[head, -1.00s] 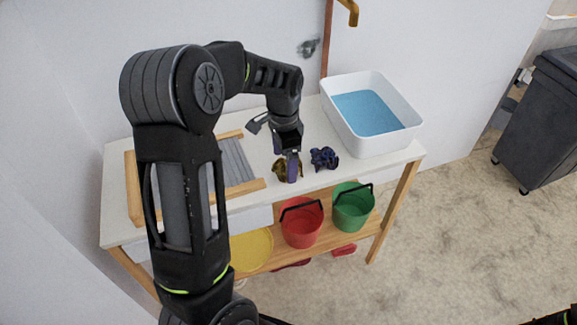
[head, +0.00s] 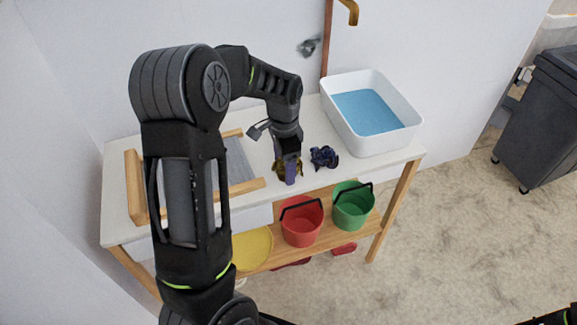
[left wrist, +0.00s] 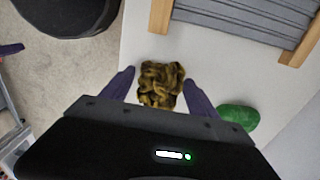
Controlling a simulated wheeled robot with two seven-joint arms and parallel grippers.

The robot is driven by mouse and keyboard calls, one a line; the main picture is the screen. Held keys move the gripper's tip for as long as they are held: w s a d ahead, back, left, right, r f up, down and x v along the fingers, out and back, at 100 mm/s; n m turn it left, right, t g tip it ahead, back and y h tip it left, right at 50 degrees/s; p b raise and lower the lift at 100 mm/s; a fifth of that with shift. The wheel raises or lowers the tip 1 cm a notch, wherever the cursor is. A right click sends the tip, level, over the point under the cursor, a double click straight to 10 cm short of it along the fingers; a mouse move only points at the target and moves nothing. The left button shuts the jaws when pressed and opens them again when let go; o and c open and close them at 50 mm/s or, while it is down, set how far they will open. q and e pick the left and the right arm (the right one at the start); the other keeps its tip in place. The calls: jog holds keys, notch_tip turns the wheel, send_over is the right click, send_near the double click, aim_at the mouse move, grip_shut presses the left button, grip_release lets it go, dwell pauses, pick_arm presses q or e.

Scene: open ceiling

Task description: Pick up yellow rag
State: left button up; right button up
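The yellow rag (head: 279,169) is a crumpled dark-yellow and brown cloth near the front edge of the white tabletop (head: 235,212). In the left wrist view the rag (left wrist: 160,84) lies between the two purple fingers. My left gripper (head: 285,164) points down over the rag and is open, one finger on each side. In the wrist view a gap shows between the rag and the right finger; on the left the gap is narrow. In the head view a finger hides part of the rag. My right gripper is not visible.
A dark blue rag (head: 324,157) lies just right of the yellow one. A white basin of blue water (head: 408,131) stands at the right, a wood-framed washboard (head: 240,165) at the left. Red (head: 301,226) and green (head: 353,207) buckets stand on the shelf below.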

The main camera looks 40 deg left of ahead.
pick_arm(q)
jog(key=c, duration=1)
notch_tip(320, 180, up, 10)
jog(key=shift+c, duration=0.2)
dwell(0.5)
